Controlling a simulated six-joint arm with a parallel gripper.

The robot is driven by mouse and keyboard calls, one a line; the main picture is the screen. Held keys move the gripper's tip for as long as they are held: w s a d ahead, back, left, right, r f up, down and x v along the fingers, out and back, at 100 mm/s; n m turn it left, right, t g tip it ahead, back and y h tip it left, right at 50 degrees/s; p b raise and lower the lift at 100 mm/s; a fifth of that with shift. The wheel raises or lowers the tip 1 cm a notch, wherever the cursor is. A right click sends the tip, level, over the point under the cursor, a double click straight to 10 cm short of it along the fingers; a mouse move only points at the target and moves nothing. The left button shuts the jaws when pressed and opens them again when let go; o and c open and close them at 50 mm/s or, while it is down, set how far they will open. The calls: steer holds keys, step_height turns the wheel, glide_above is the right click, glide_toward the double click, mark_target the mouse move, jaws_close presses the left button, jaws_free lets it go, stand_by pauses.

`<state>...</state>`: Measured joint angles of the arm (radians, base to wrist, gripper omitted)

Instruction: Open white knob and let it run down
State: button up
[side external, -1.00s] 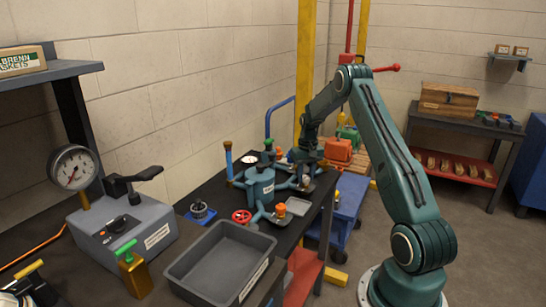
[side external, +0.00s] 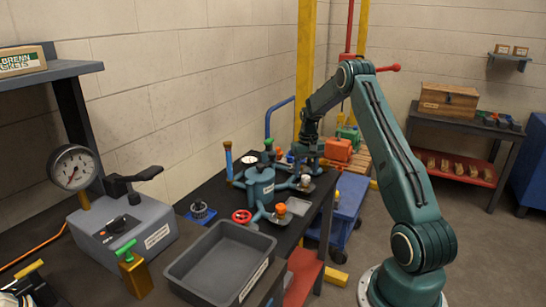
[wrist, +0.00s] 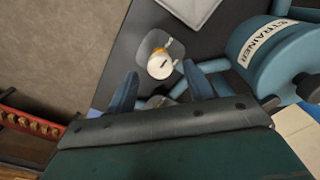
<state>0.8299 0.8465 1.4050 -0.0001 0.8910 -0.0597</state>
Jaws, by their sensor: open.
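In the wrist view a round white knob (wrist: 159,66) with a dark slot mark sits over a small grey dish, with a bit of orange at its edge. My gripper (wrist: 161,71) is open, with one blue finger on each side of the knob in the picture; the fingers do not touch it. In the side view my gripper (side external: 307,165) hangs above the right side of the blue strainer vessel (side external: 260,187). The strainer's labelled body (wrist: 262,60) fills the upper right of the wrist view.
A red handwheel (side external: 241,216) and an orange knob (side external: 281,209) stand at the vessel's front. A grey tray (side external: 180,272) and a pressure gauge (side external: 72,168) are nearer the camera. Blue pipes crowd the space beside my gripper. A blue cart (side external: 350,195) stands beyond the bench.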

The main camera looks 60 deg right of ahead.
mark_target(304, 178)
step_height(304, 178, up, 12)
stand_by(0.5)
steer(key=s+a+r+n+t, duration=0.1)
steer(key=a+r, duration=0.4)
steer(key=a, duration=0.3)
steer(key=s+a+r+n+t+h, duration=0.15)
steer(key=a+r, duration=0.25)
steer(key=a, duration=0.5)
steer(key=a+r+n, duration=0.2)
steer(key=a+r, duration=0.3)
steer(key=a, duration=0.3)
steer(key=s+a+f+n+t+y, duration=0.1)
steer(key=s+a+f+n+t, duration=0.1)
steer(key=s+a, duration=1.4)
steer(key=shift+s+n+t, duration=0.55)
steer(key=shift+s+n, duration=0.05)
steer(key=shift+n, duration=0.55)
steer(key=shift+w+y, duration=0.15)
steer(key=shift+y, duration=0.1)
